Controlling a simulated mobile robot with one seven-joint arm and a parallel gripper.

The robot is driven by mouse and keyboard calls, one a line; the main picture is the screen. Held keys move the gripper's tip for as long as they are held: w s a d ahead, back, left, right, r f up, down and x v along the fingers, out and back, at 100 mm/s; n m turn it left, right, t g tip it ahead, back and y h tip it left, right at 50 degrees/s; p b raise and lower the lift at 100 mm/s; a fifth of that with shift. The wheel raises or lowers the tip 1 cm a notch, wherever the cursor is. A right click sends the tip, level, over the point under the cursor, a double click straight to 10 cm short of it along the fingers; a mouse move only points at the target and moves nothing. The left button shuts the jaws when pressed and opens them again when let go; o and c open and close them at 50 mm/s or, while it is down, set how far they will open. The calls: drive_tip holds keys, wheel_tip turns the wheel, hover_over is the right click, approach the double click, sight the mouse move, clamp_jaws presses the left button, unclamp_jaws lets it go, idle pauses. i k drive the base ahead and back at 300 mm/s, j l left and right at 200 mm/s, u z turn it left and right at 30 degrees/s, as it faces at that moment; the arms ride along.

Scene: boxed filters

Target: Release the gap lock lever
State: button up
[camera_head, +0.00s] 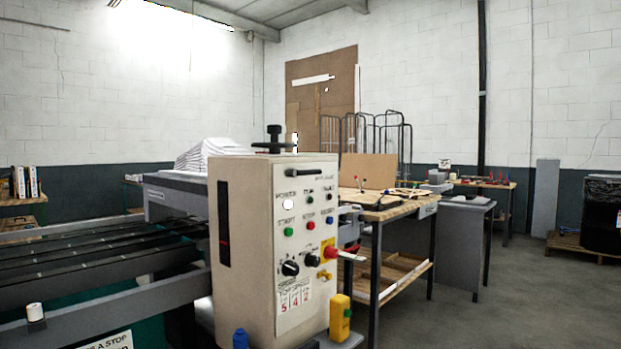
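A cream control cabinet (257,250) stands in the middle of the view, on the right end of a machine. I cannot tell for sure which part is the gap lock lever. A short black bar handle (290,172) lies near the top of the panel, roughly level. A dark handwheel (274,141) stands on top of the cabinet. A red knob (329,253) on a yellow plate is at the right edge of the panel, with a red and white piece sticking out to its right. A small brass-coloured part (324,274) sits below it. My gripper is not in view.
Green, red and blue buttons and black dials (290,268) cover the panel. A yellow bottle-like object (340,317) and a blue one (240,339) stand at its foot. A wooden-topped workbench (388,208) is behind right.

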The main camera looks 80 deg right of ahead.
sight(289, 172)
drive_tip(key=z, duration=2.2)
drive_tip(key=i+l+z, duration=0.15)
drive_tip(key=i+z, duration=0.25)
drive_tip(key=i, duration=0.25)
